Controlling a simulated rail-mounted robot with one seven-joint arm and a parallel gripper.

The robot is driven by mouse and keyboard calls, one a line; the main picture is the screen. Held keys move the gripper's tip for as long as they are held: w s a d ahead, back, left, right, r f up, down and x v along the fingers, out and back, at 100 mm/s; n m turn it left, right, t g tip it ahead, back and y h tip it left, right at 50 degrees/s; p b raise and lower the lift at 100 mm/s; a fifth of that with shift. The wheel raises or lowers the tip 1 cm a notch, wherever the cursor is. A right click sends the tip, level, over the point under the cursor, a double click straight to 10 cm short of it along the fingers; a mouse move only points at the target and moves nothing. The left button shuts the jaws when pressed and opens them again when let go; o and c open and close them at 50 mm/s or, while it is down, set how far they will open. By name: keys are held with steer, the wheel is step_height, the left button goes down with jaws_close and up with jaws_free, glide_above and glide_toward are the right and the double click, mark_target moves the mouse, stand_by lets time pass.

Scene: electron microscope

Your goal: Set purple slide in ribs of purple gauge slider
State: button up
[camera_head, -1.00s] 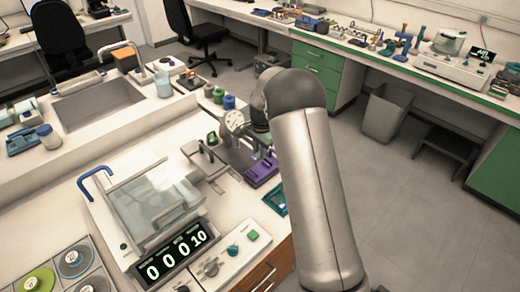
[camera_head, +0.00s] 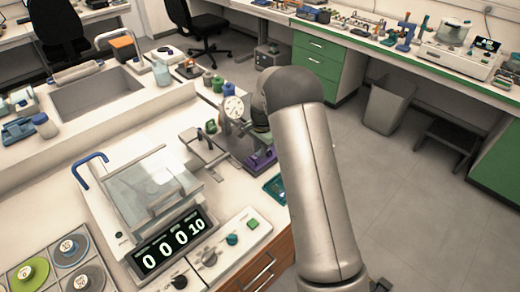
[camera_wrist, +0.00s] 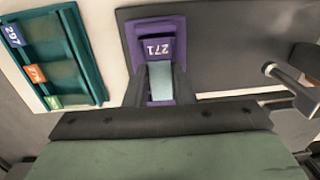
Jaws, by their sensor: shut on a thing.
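The purple slide (camera_wrist: 158,50), with a purple end marked 271 and a pale glass strip (camera_wrist: 160,80), is between the two dark fingers of my gripper (camera_wrist: 160,92) in the wrist view. My gripper is shut on it. The purple gauge slider (camera_wrist: 133,35) lies around and beneath the slide in that view. I cannot tell whether the slide touches it or sits in its ribs. In the head view the purple slider (camera_head: 262,160) shows beside my arm, below the dial gauge (camera_head: 234,108). My arm hides my gripper and the slide there.
A teal slide tray (camera_wrist: 66,12) with numbered coloured labels lies left of the slider in the wrist view. A grey metal knob or rod (camera_wrist: 285,82) stands to the right. In the head view, a balance with a glass lid (camera_head: 150,190) stands left of the gauge.

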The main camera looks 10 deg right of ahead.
steer(key=shift+f+b, duration=0.3)
steer(key=shift+f, duration=0.05)
stand_by(0.4)
steer(key=o, duration=0.8)
steer(key=shift+o, duration=0.2)
steer(key=shift+r, duration=0.1)
step_height(320, 180, up, 17)
steer(key=b, duration=0.1)
steer(key=shift+s+d+r, duration=0.15)
steer(key=shift+s+d, duration=0.1)
steer(key=shift+d, duration=0.15)
steer(key=s+a+r+n, duration=0.1)
steer(key=s+r+n, duration=0.15)
steer(key=s, duration=0.65)
steer(key=s+r+n, duration=0.1)
steer(key=s+n, duration=0.2)
steer(key=s, duration=0.5)
steer(key=s+f+n, duration=0.2)
steer(key=s+n, duration=0.1)
steer(key=s, duration=0.7)
steer(key=s+f+n, duration=0.3)
steer(key=s, duration=0.7)
steer(key=shift+s+a+f, duration=0.2)
steer(key=shift+s+a, duration=0.15)
steer(key=shift+s, duration=0.05)
